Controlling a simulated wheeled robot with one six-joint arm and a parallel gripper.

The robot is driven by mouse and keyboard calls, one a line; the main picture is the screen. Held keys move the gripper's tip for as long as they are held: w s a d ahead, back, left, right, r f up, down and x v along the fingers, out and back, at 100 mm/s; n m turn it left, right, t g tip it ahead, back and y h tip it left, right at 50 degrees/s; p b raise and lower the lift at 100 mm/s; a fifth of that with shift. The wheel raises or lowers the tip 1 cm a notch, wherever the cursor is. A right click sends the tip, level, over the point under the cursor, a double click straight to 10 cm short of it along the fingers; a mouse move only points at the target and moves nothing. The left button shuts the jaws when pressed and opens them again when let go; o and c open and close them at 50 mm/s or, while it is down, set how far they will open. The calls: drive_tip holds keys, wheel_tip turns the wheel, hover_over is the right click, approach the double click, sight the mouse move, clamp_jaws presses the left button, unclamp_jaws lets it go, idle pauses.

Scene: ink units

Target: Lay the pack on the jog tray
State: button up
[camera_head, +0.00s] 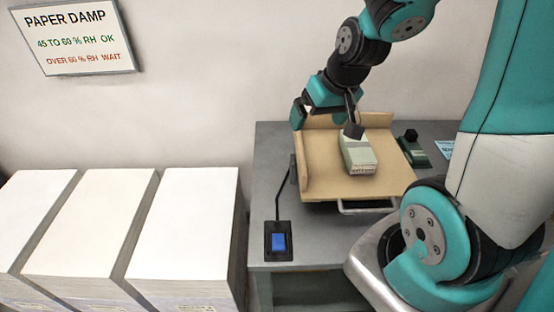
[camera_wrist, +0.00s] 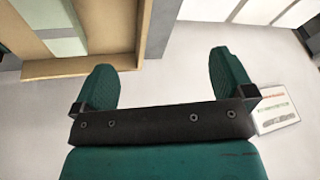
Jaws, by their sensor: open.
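The pack (camera_head: 358,156) is a pale grey-green block with a printed label on its near end. It lies flat on the tan jog tray (camera_head: 325,187), which has raised walls at the left and back. My gripper (camera_head: 326,118) is above the tray's back left part, with one fingertip just above or beside the pack's far end. In the wrist view, my gripper (camera_wrist: 165,80) has its fingers wide apart with nothing between them. The pack (camera_wrist: 60,28) and the tray's wall (camera_wrist: 80,66) show at the upper left there, outside the fingers.
The tray stands on a grey bench (camera_head: 268,190). A blue switch (camera_head: 279,242) is at the bench's front left. A dark green device (camera_head: 412,145) is right of the tray. Tall white paper stacks (camera_head: 188,215) stand to the left. A humidity sign (camera_head: 75,38) hangs on the wall.

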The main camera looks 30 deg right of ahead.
drive_tip(key=s+a+r+n+g+y, duration=0.1)
drive_tip(key=s+a+r+n+g, duration=0.1)
drive_tip(key=s+a+r+n, duration=0.2)
drive_tip(key=s+a+r+n+g+y, duration=0.2)
drive_tip(key=s+a+r+n, duration=0.2)
drive_tip(key=s+a, duration=0.6)
drive_tip(key=a+n, duration=0.1)
drive_tip(key=a, duration=0.5)
drive_tip(key=shift+s+a, duration=0.15)
drive_tip(key=shift+a, duration=0.2)
